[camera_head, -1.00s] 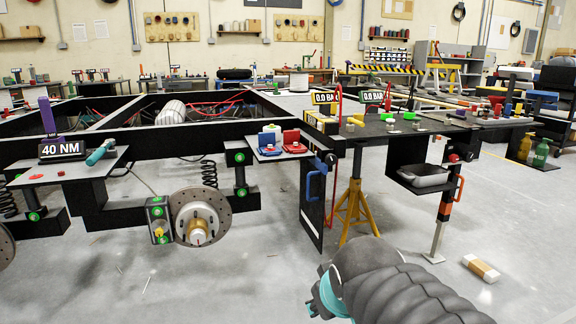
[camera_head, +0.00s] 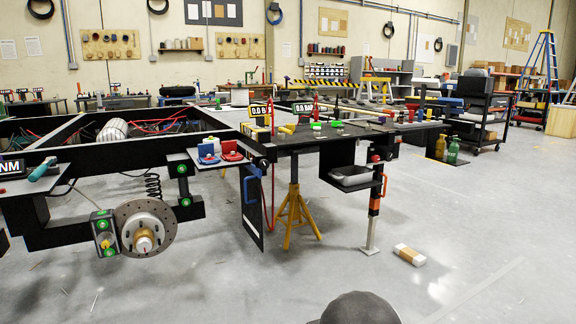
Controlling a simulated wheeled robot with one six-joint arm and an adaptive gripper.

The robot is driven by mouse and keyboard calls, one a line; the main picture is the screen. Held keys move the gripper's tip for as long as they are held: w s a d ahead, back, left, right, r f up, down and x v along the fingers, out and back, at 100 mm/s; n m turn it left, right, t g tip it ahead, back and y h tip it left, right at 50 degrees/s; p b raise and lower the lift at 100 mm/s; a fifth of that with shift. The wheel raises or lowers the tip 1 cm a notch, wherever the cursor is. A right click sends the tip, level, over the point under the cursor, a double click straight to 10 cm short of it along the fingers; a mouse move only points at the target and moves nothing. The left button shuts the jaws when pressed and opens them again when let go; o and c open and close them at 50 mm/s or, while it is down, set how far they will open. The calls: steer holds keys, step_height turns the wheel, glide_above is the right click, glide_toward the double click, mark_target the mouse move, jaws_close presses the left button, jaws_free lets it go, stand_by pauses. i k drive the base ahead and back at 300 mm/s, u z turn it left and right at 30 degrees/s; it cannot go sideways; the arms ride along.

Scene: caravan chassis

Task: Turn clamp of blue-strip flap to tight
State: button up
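A black flap (camera_head: 251,213) hangs below the frame's edge, left of the yellow stand. A blue handle-like strip (camera_head: 249,190) shows on its upper part. A small reddish fitting sits at its top near the frame edge; I cannot tell whether it is the clamp or how it is turned. A second handle, orange (camera_head: 384,185), is on the leg side to the right. My gripper is not in view. Only a dark rounded part of my arm shows at the bottom edge, well short of the flap.
A yellow stand (camera_head: 293,213) and a black-and-orange leg (camera_head: 373,212) stand on the floor beside the flap. A white-and-tan block (camera_head: 409,255) lies on the floor.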

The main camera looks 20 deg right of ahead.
mark_target(264, 164)
steer(key=i, duration=0.95)
steer(key=u, duration=0.7)
